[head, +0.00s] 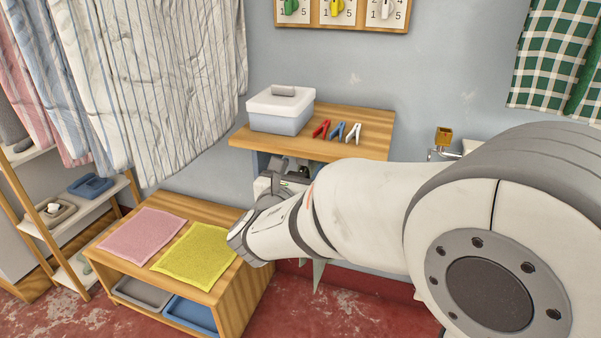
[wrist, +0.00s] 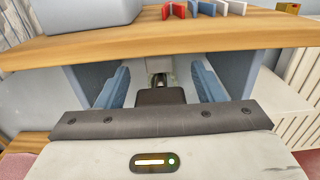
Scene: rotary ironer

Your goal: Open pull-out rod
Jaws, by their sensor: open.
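I cannot pick out the pull-out rod for certain. A small metal part (wrist: 158,78) shows in the wrist view, in the shaded space under the wooden top, straight ahead between my fingers. A wooden knob (head: 443,135) on a metal fitting sticks out by the wall at the right in the head view. It also shows at the top right corner of the wrist view (wrist: 290,8). My gripper (wrist: 160,76) is open, its two blue fingers apart below the wooden top's front edge, with nothing seen held. In the head view my wrist hides most of this space.
The wooden top (head: 362,121) holds a white-lidded box (head: 280,109) and several pegs (head: 338,131). A low wooden bench (head: 234,280) with pink (head: 143,234) and yellow (head: 195,254) cloths stands left. Striped fabric (head: 165,85) hangs above it. A white radiator (wrist: 302,75) is at right.

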